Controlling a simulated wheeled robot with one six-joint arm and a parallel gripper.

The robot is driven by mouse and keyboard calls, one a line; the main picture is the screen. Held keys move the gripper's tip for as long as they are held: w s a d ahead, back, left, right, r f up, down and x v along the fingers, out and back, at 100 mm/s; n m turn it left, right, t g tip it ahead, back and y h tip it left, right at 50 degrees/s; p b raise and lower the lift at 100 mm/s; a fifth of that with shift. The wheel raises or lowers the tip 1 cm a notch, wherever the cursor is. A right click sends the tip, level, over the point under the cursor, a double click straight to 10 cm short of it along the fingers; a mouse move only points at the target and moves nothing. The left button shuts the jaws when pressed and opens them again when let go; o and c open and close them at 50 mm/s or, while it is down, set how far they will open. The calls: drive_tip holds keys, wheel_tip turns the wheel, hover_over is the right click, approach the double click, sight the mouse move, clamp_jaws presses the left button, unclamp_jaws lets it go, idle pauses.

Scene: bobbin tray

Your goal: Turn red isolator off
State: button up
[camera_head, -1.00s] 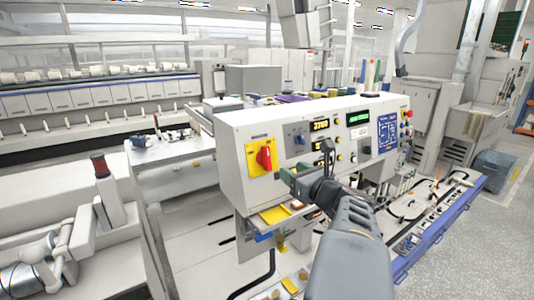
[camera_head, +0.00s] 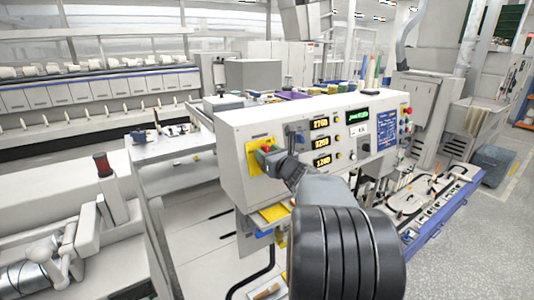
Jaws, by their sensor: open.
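The red isolator (camera_head: 266,147) sits on a yellow plate (camera_head: 254,160) at the left end of the white control panel's front. Only a small part of the red handle shows; my gripper and wrist cover the rest, so its angle cannot be made out. My gripper (camera_head: 265,156) is at the isolator, over the right part of the yellow plate. Its jaws are open. Whether the fingers stand around the handle or touch it cannot be told.
A bench (camera_head: 165,150) stands to the left.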

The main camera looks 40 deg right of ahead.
clamp_jaws()
idle(0.5)
drive_tip(key=shift+f+b, duration=0.1)
drive_tip(key=shift+b, duration=0.2)
drive_tip(key=n+b, duration=0.2)
drive_tip(key=n+y+b, duration=0.1)
drive_tip(key=shift+a+f+b, duration=0.2)
drive_tip(key=shift+f+b, duration=0.05)
drive_tip(key=shift+b, duration=0.1)
drive_tip(key=n+g+y+b, duration=0.1)
drive_tip(key=n+b, duration=0.3)
drive_tip(key=n, duration=0.1)
drive_tip(key=n+g+y+b, duration=0.1)
drive_tip(key=n+b, duration=0.3)
drive_tip(key=n, duration=0.2)
drive_tip(key=a+f+n+y+b, duration=0.1)
drive_tip(key=n+b, duration=0.3)
drive_tip(key=n, duration=0.1)
drive_tip(key=shift+s+a+n+g, duration=0.1)
drive_tip(key=shift+n+g, duration=0.3)
drive_tip(key=shift+n, duration=0.3)
